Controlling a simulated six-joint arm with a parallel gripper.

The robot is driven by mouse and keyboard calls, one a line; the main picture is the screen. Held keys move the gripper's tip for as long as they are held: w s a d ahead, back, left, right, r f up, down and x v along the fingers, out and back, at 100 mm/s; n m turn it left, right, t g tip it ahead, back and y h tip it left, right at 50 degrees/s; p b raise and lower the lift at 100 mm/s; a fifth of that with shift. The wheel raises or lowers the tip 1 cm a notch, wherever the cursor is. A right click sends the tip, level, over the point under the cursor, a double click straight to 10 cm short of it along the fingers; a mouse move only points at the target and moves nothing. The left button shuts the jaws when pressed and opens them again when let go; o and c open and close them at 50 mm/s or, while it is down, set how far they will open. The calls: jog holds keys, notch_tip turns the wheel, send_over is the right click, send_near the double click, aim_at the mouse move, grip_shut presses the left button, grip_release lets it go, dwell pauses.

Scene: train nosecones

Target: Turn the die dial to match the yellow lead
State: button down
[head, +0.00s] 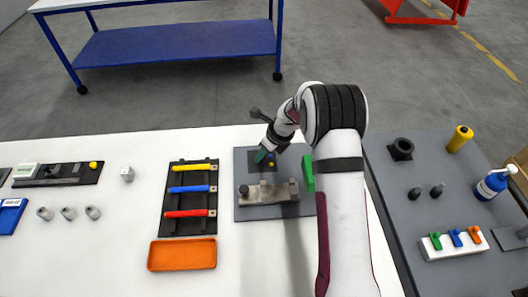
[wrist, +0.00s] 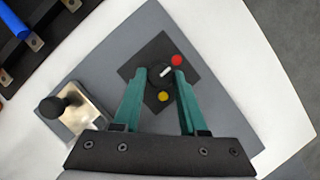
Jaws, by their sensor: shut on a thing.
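The die dial (wrist: 158,79) is a black round knob with a white pointer mark, on a dark square plate (wrist: 134,70). The pointer is tilted up and right, roughly toward a red dot (wrist: 176,60). A yellow dot (wrist: 163,96) lies below the knob; any other dot is hidden. My gripper (wrist: 163,76) has its two teal fingers on either side of the knob, shut on it. In the head view my gripper (head: 262,156) is over the same plate. The yellow lead (head: 191,167) lies at the top of a black rack, above the blue lead (head: 188,188) and red lead (head: 186,213).
A metal block with dark knobs (head: 268,192) sits just in front of the dial on the grey base plate (head: 245,212). A green block (head: 308,173) stands to its right. An empty orange tray (head: 182,254) lies in front of the rack (head: 172,200).

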jog(key=shift+s+a+m+t+h, duration=0.1)
jog(key=shift+m+t+h, duration=0.3)
jog(key=shift+m, duration=1.05)
jog(key=shift+s+a+m+t+h, duration=0.1)
jog(key=shift+m+h, duration=0.5)
jog(key=shift+m, duration=0.85)
jog(key=shift+c, duration=2.2)
grip_release()
jog(key=v, duration=1.5)
jog(key=shift+s+r, duration=0.15)
jog(key=shift+r, duration=0.25)
